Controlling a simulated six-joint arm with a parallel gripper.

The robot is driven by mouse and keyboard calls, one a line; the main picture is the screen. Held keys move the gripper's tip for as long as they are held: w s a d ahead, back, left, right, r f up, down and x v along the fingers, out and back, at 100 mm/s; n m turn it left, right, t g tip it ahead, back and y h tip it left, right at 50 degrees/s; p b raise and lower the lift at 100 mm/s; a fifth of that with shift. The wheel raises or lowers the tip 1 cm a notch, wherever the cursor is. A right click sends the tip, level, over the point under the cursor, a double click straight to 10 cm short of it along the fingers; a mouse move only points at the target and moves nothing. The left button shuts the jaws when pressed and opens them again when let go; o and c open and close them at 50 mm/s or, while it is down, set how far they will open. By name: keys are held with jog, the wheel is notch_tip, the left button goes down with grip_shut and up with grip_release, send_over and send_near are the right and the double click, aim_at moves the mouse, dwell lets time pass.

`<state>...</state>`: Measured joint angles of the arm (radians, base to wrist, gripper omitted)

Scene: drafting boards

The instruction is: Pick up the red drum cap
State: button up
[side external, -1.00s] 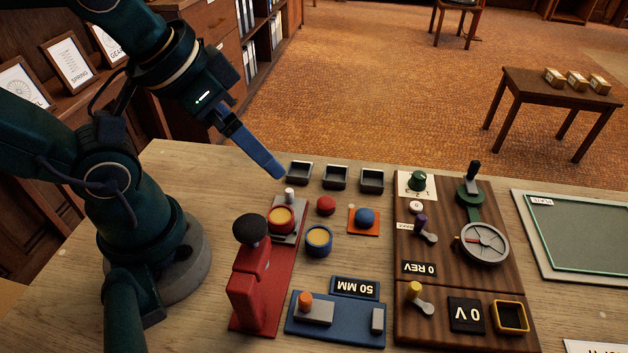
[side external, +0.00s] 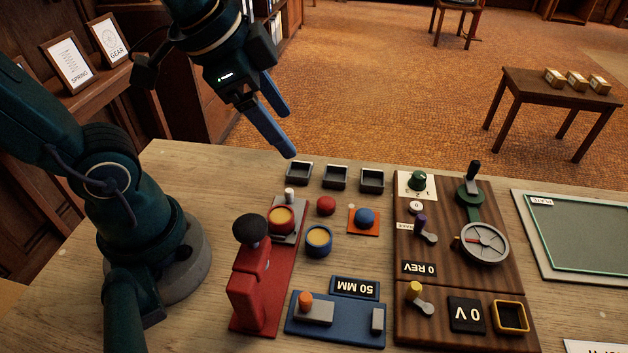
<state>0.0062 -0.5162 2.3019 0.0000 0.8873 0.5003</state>
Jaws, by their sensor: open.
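The red drum cap (side external: 326,205) is a small round red piece lying on the pale wooden table. It is to the right of an open red drum (side external: 281,220) with a yellowish inside, which sits on the grey plate of a red press. My gripper (side external: 287,134) is open and empty, with two blue fingers apart. It hangs in the air above and behind the cap in the side view, up and left of it, touching nothing. Nothing hides the cap.
A blue drum (side external: 318,241) and a blue cap (side external: 365,217) on an orange square stand close by. The red press (side external: 250,285) with its black knob rises at the left. Small dark trays (side external: 335,178) line the back. A wooden control board (side external: 408,330) is at the right.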

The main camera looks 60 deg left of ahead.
jog(key=w+f+m+g, duration=0.2)
jog(key=w+f+m, duration=0.2)
jog(key=w+m, duration=0.15)
jog(key=g, duration=0.3)
send_over(326, 200)
jog(key=shift+m, duration=0.35)
notch_tip(326, 200, down, 8)
jog(key=shift+w+r, duration=0.1)
jog(key=shift+d+f, duration=0.1)
jog(key=shift+f, duration=2.6)
grip_shut()
